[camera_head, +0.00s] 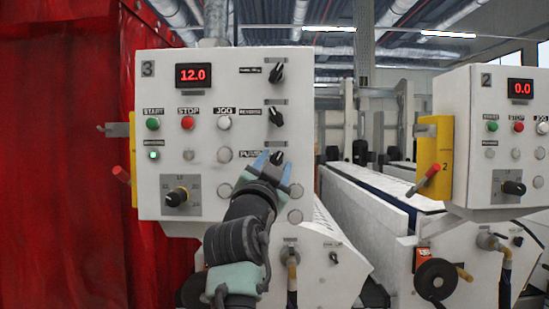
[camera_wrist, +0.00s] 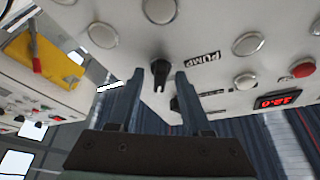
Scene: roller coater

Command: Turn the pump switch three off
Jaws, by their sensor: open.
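Control panel 3 (camera_head: 210,130) is a white box on the left of the head view. Its pump switch (camera_head: 277,157), a black rotary knob, sits low on the panel, right of a partly covered label. My gripper (camera_head: 274,164) is in front of it with blue fingers apart. In the wrist view, the pump switch (camera_wrist: 160,74) shows between the tips of my open gripper (camera_wrist: 160,76), beside the "PUMP" label (camera_wrist: 202,58). The fingers stand on either side of the knob; I cannot tell whether they touch it.
Two more black knobs (camera_head: 276,73) (camera_head: 275,116) sit above the pump switch. A large knob (camera_head: 176,197) is at lower left. Round buttons (camera_head: 295,217) lie close to my gripper. Panel 2 (camera_head: 505,130) stands to the right; a red curtain (camera_head: 60,160) hangs at left.

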